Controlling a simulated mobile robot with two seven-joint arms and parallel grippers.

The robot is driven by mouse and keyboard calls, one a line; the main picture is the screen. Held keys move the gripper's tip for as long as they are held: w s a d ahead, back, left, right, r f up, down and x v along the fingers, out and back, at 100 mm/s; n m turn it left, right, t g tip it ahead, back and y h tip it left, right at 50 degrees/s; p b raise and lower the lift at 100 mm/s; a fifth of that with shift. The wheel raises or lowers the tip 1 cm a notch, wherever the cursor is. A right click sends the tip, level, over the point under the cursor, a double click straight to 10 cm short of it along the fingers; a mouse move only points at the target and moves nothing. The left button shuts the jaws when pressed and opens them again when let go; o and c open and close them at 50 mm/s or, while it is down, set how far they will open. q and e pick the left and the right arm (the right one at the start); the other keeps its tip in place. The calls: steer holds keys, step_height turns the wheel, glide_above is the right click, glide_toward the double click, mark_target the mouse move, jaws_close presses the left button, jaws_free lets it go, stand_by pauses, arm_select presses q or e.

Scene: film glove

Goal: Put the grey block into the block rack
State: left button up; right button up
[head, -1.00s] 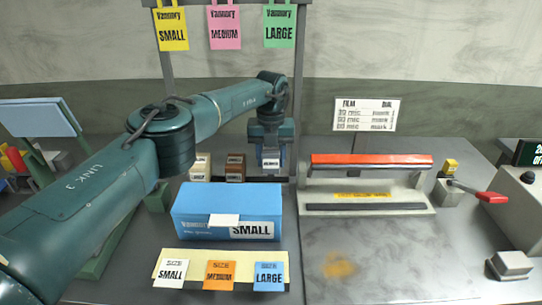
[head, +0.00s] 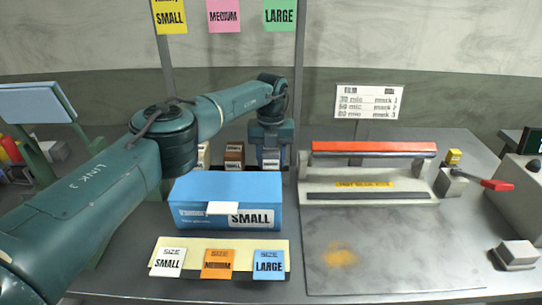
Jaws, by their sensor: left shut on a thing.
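My left gripper (head: 270,140) points down behind the blue box and is shut on the grey block (head: 271,163), which has a white label on its front. The block is upright, to the right of a brown block (head: 234,157) and about level with it. A cream block (head: 204,157) stands further left, partly covered by my arm. The block rack is mostly hidden behind the blue box, so I cannot tell whether the grey block touches its floor. My right gripper is not in view.
The blue SMALL box (head: 228,188) stands in front of the blocks. Size cards (head: 218,264) lie nearer. A sealer with a red-orange bar (head: 373,149) stands close on the right. A frame post (head: 299,80) rises beside my gripper.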

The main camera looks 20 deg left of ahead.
arm_select(q)
steer(key=shift+f, duration=0.5)
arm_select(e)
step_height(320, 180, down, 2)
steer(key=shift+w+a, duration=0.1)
arm_select(q)
steer(key=o, duration=1.2)
steer(key=shift+c, duration=0.2)
step_height(320, 180, up, 8)
steer(key=shift+b, duration=0.35)
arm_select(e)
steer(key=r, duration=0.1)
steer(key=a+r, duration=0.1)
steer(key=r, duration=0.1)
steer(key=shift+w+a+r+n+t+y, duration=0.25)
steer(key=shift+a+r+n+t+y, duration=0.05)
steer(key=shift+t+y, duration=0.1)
